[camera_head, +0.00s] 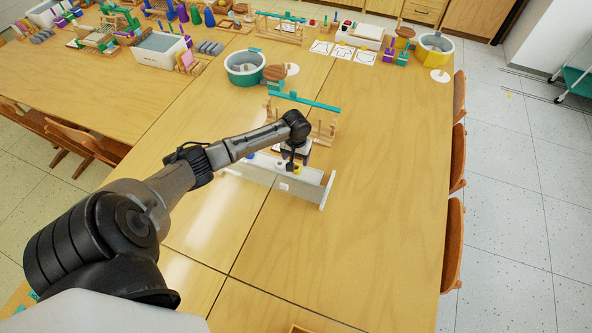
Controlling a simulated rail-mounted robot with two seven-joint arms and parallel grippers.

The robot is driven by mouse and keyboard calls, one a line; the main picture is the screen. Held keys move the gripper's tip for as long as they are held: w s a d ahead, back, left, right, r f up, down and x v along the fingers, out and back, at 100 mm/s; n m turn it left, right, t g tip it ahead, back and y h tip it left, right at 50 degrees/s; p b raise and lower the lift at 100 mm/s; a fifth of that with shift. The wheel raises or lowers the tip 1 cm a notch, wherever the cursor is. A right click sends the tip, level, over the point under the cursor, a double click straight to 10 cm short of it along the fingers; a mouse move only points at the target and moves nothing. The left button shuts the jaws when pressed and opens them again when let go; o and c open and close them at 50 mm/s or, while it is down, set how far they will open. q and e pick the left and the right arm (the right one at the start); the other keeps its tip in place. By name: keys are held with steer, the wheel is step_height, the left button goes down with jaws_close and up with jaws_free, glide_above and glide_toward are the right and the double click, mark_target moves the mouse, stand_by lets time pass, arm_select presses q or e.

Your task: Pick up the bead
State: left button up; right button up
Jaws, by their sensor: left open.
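My left gripper (291,163) reaches in from the left and points down over a long white tray (285,184) on the table. Small blue and yellow pieces show in the tray close to the fingers: a blue one (250,156) to the left and a yellow one (298,169) right beside the gripper. They are too small to tell which is the bead. The gripper is open, and I cannot see anything held in it. My forearm and wrist hide part of the tray. My right gripper is not in view.
A wooden stand with a teal bar (304,101) stands just behind the tray. Farther back are a teal-and-white round tub (245,68) and a white bin (160,51). The table (385,220) is clear to the right and in front. Chairs (453,245) line its right edge.

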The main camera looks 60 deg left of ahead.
mark_target(296, 167)
arm_select(q)
steer(key=shift+s+d+f+b, duration=0.15)
steer(key=shift+f+b, duration=0.25)
steer(key=shift+f, duration=1.05)
steer(key=shift+s+d+f+b, duration=0.15)
steer(key=shift+f+b, duration=0.2)
steer(key=shift+f, duration=1.05)
steer(key=shift+c, duration=0.9)
steer(key=c, duration=0.8)
steer(key=shift+r, duration=0.2)
